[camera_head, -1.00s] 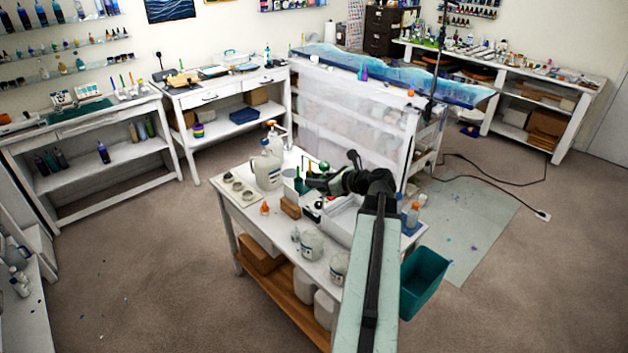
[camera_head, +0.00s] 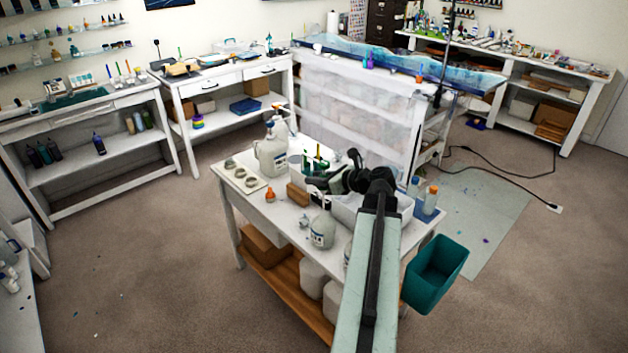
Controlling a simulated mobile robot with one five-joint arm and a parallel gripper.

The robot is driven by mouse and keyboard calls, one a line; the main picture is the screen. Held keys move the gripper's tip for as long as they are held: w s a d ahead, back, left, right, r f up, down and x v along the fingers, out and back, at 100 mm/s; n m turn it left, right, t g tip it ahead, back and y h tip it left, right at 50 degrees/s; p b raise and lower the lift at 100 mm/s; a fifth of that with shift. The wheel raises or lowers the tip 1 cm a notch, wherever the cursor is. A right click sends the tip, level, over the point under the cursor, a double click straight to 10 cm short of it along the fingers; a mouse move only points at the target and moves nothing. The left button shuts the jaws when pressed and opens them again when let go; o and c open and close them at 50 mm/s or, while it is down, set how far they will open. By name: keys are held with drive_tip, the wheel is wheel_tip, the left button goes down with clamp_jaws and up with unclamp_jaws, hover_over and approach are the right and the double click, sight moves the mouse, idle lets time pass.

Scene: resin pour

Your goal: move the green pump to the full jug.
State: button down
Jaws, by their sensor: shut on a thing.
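My gripper (camera_head: 318,182) is over the middle of the white work table, at the end of my dark arm. It is shut on a small green thing (camera_head: 317,165), which looks like the green pump; its outline is small and partly mixed with the dark jaws. A large translucent jug (camera_head: 271,155) with a pump top stands on the table to the left of my gripper, apart from it. A smaller jug (camera_head: 322,231) stands nearer, below the gripper in the picture. Another jug is mostly hidden behind my arm. I cannot tell the fill levels.
The white table (camera_head: 262,212) also bears a board with several small cups (camera_head: 238,173), an orange-topped bottle (camera_head: 270,195) and a brown block (camera_head: 298,194). Bottles (camera_head: 430,200) stand on a blue mat at its right. A teal bin (camera_head: 437,273) is at the table's right side.

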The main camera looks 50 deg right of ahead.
drive_tip(key=shift+f+b, duration=4.45)
drive_tip(key=shift+f, duration=0.25)
drive_tip(key=shift+f+b, duration=0.85)
drive_tip(key=shift+f, duration=0.1)
drive_tip(key=shift+f+b, duration=0.4)
drive_tip(key=shift+b, duration=0.1)
drive_tip(key=c, duration=1.1)
unclamp_jaws()
drive_tip(key=shift+o, duration=0.2)
